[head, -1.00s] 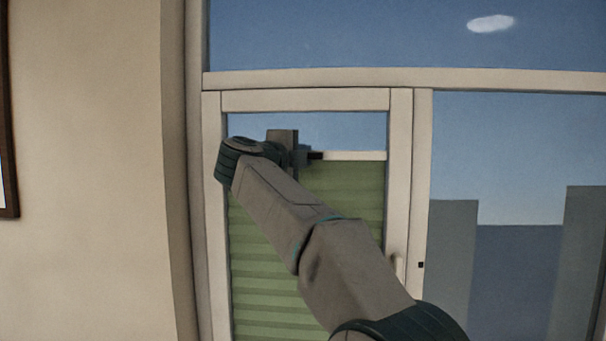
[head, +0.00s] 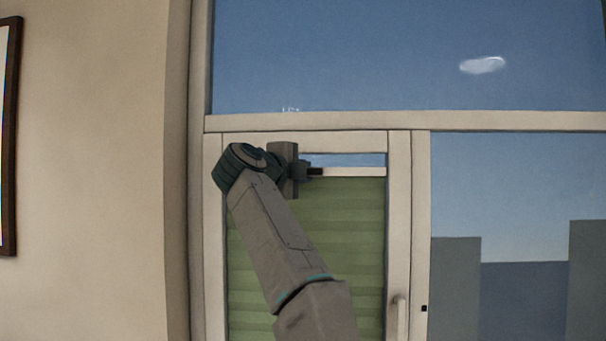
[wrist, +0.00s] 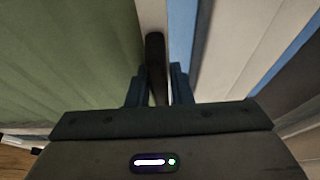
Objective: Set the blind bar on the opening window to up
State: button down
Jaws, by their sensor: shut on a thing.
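The opening window's blind bar (head: 354,172) is a pale horizontal rail just below the top of the window frame, with a narrow strip of sky above it. The green pleated blind (head: 340,240) hangs below the bar and covers most of the pane. My gripper (head: 315,171) is at the bar, shut on its dark handle. In the wrist view my gripper (wrist: 157,88) has its two fingers on either side of the dark handle (wrist: 155,50), with the pale bar behind it. My arm hides the left part of the bar and blind.
The window frame (head: 398,230) has a pale handle (head: 400,318) on its right side. A fixed pane with grey building shapes (head: 525,290) is to the right. A plain wall (head: 100,150) with a dark picture frame (head: 10,130) is at left.

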jog(key=shift+s+r, duration=0.15)
jog(key=shift+r, duration=0.25)
jog(key=c, duration=1.4)
grip_release()
jog(key=shift+a+f, duration=0.1)
jog(key=shift+f, duration=0.15)
jog(key=b+v, duration=0.3)
jog(key=v, duration=1)
jog(key=shift+s+a, duration=0.2)
jog(key=shift+s, duration=0.1)
